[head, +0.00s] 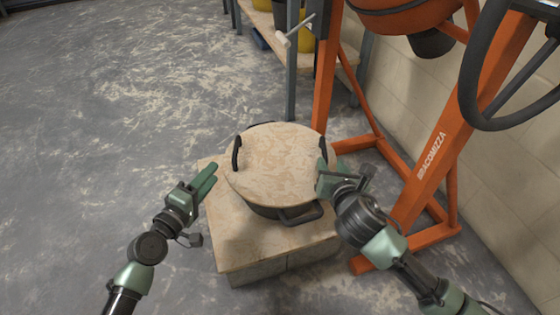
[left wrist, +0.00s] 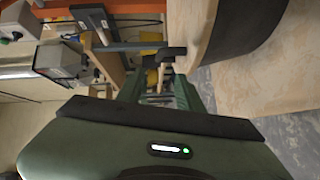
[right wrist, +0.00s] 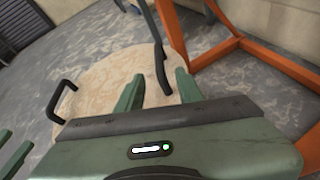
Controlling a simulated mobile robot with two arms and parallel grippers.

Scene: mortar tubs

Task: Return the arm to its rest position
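A dark round tub (head: 268,210) with a mottled tan top and black handles stands on a pale block. My left gripper (head: 212,178) is left of the tub, apart from it. Its fingers are spread and empty in the left wrist view (left wrist: 158,95). My right gripper (head: 328,178) is at the tub's right side, close to the right handle (head: 323,148). In the right wrist view its fingers (right wrist: 158,92) are apart, with the black handle (right wrist: 158,50) reaching into the gap between them. I cannot tell whether they touch it.
The pale block (head: 232,255) stands on the grey floor. An orange mixer frame (head: 440,165) with a black wheel (head: 478,70) stands close on the right, before a block wall. A shelf (head: 262,30) is at the back. The floor on the left is clear.

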